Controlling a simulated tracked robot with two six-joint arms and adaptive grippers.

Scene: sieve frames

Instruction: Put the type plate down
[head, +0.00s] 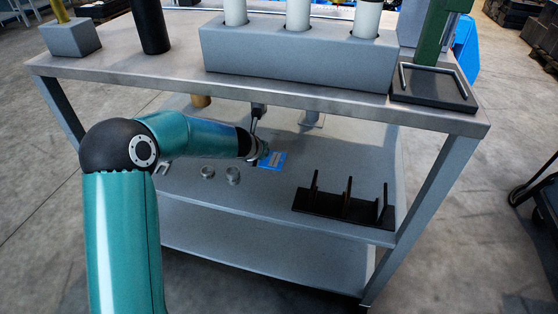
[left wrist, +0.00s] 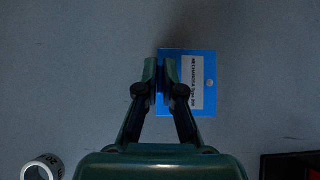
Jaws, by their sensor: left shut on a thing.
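The type plate (head: 274,161) is a small blue plate with a white label. In the head view it is at the middle shelf of the metal table, under the table top. In the left wrist view the plate (left wrist: 203,99) shows flat to the camera, its label to the right. My left gripper (head: 262,156) reaches in under the table top from the left. Its fingers (left wrist: 160,75) are closed on the plate's left part. I cannot tell whether the plate touches the shelf or is just above it. My right gripper is not in view.
A black rack (head: 345,207) with upright dividers stands at the right. The table top (head: 160,76) overhangs the shelf and carries a grey block (head: 290,62) with white cylinders. Bare shelf lies in front of the plate.

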